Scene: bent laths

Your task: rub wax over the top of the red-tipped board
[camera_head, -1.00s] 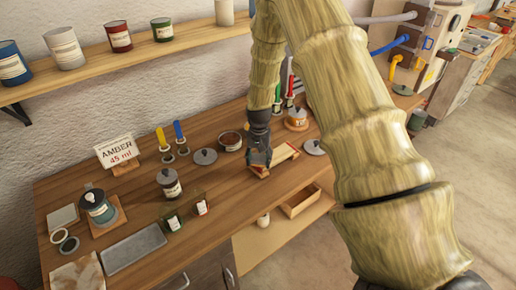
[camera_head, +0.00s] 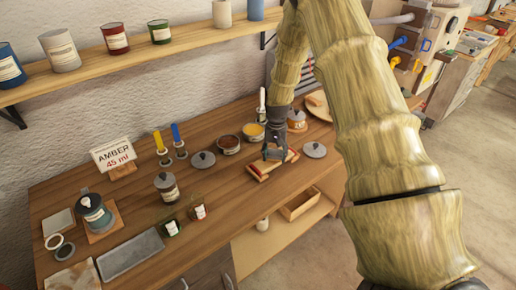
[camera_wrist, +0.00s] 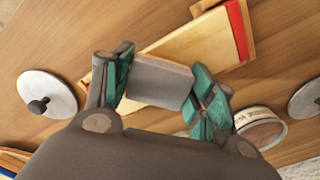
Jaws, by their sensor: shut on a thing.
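The red-tipped board (camera_head: 259,171) lies on the bench. In the wrist view the pale board (camera_wrist: 190,46) runs diagonally behind my fingers, with a red band at its upper right end. My gripper (camera_head: 273,153) is over the board, towards its far right part. In the wrist view my gripper (camera_wrist: 163,88) is shut on a grey block (camera_wrist: 160,82), which covers part of the board. I cannot tell whether the block touches the board's top. An open tin of amber-yellow stuff (camera_head: 253,131) stands just behind my gripper. Another open tin (camera_head: 228,143) holds brown stuff.
A round lid (camera_head: 315,150) lies right of the board, and another lid (camera_head: 203,159) lies to the left. Jars, a grey tray (camera_head: 130,254) and an AMBER 45 ml sign (camera_head: 113,155) occupy the left of the bench. A small wooden box (camera_head: 300,205) is below the front edge.

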